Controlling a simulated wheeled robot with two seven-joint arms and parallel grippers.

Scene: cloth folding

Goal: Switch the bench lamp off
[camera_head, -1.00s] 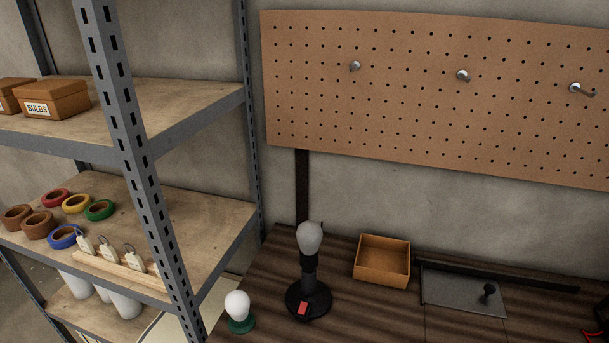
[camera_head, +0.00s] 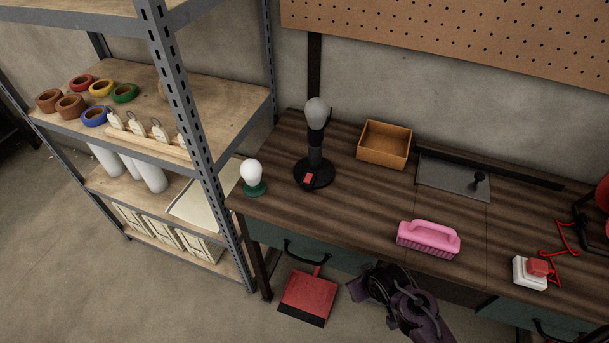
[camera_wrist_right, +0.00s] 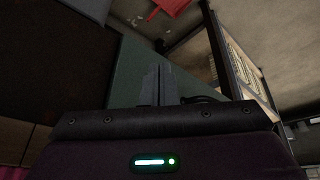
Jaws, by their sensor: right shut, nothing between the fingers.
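The bench lamp (camera_head: 315,150) stands upright toward the left of the dark wooden bench. It has a round black base, a black stem and a grey bulb (camera_head: 318,112) that shows no visible glow. A red switch (camera_head: 309,179) sits on the front of its base. My right gripper (camera_head: 357,287) is low, in front of the bench, below and to the right of the lamp and apart from it. In the right wrist view its fingers (camera_wrist_right: 158,84) are shut and empty near a green drawer front (camera_wrist_right: 129,75). My left gripper is not in view.
A white bulb in a green holder (camera_head: 254,188) stands left of the lamp. A cardboard box (camera_head: 385,145), pink brush (camera_head: 428,238) and white block with a red button (camera_head: 530,272) are on the bench. A red dustpan (camera_head: 308,293) lies on the floor. Shelving (camera_head: 190,130) stands left.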

